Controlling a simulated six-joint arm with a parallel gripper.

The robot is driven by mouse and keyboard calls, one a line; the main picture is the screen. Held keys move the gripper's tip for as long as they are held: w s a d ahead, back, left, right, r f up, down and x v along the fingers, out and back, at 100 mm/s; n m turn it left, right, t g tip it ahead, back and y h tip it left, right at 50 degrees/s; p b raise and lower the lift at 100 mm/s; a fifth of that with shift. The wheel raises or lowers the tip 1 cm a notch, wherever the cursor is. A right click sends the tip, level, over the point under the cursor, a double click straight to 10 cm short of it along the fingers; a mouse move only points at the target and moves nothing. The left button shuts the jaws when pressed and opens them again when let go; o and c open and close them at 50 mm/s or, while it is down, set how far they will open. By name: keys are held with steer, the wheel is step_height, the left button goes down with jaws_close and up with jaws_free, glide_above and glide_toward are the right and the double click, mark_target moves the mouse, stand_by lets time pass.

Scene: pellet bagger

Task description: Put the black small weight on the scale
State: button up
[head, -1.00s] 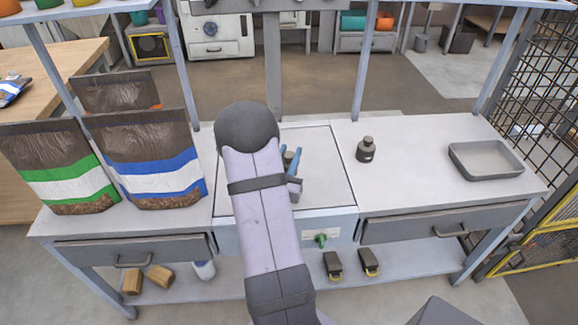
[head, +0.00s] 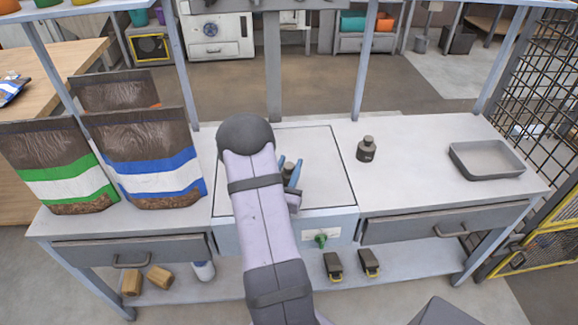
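The scale is a flat pale plate (head: 325,170) set in the middle of the bench, with a light blue front that carries a green knob (head: 320,240). My gripper (head: 290,167) has blue fingers and is over the scale plate. A small dark shape shows between the fingers; I cannot tell whether it is a weight or part of my gripper, or whether the fingers grip it. My arm hides the plate's left part. A dark weight (head: 367,150) with a knob on top stands upright on the bench, just right of the scale and apart from my gripper.
A grey tray (head: 486,174) lies at the bench's right end. A green-striped bag (head: 62,165) and a blue-striped bag (head: 150,160) stand on the left. The bench between the weight and tray is clear. Shelf posts rise at the back edge.

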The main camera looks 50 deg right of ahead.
steer(key=shift+o, duration=0.7)
steer(key=shift+a+r, duration=0.15)
steer(key=shift+r, duration=0.05)
steer(key=p+v, duration=0.2)
steer(key=v, duration=0.7)
steer(key=shift+a+r, duration=0.15)
steer(key=shift+a, duration=0.05)
steer(key=shift+p+v, duration=0.8)
steer(key=shift+v, duration=0.45)
